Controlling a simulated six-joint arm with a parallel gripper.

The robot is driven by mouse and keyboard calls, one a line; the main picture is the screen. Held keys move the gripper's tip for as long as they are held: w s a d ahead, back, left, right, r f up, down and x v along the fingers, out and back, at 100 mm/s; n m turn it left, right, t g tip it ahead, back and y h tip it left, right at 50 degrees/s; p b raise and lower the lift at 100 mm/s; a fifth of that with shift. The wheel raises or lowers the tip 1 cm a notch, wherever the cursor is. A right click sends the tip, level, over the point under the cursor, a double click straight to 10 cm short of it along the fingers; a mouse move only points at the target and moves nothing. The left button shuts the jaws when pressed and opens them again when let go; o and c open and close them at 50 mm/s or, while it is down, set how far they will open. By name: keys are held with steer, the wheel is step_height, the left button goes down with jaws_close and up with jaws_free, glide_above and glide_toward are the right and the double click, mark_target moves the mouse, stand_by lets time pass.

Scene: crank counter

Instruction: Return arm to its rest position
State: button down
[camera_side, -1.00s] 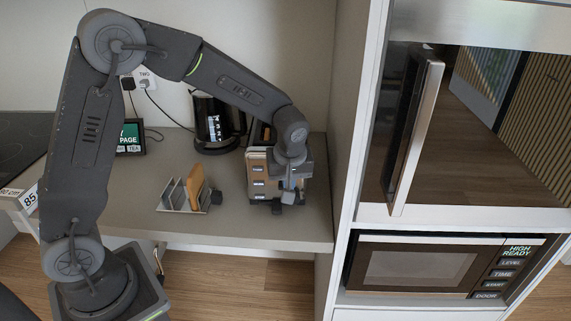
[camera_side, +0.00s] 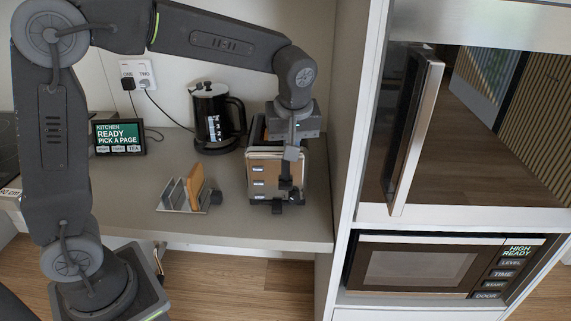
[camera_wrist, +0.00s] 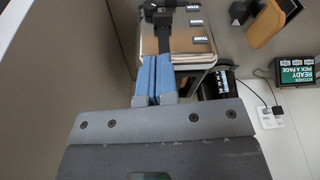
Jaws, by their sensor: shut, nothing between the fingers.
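My gripper (camera_side: 291,154) points down, with its fingers in front of the upper part of a box-shaped appliance (camera_side: 262,172) on the counter. In the wrist view its blue fingers (camera_wrist: 153,62) lie side by side, shut with nothing between them. The appliance also shows in the wrist view (camera_wrist: 178,42), with a tan panel, small dark labels and a dark lever part (camera_wrist: 165,18) just past the fingertips. I cannot tell the exact gap between fingers and appliance. My arm arches over the counter from the left.
A small rack (camera_side: 173,197) holding a tan slice or board (camera_side: 195,185) stands left of the appliance. A black kettle (camera_side: 213,125) and a screen (camera_side: 120,137) stand behind. A cabinet wall (camera_side: 345,120) rises close on the right, with a microwave (camera_side: 415,268) beyond.

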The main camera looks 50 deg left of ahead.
steer(key=shift+v, duration=0.85)
steer(key=s+a+m+t+h, duration=0.1)
steer(key=s+m+t, duration=0.3)
steer(key=s+m, duration=0.7)
steer(key=s+r+h, duration=0.1)
steer(key=s, duration=0.9)
steer(key=shift+a+m, duration=0.2)
steer(key=shift+m, duration=0.1)
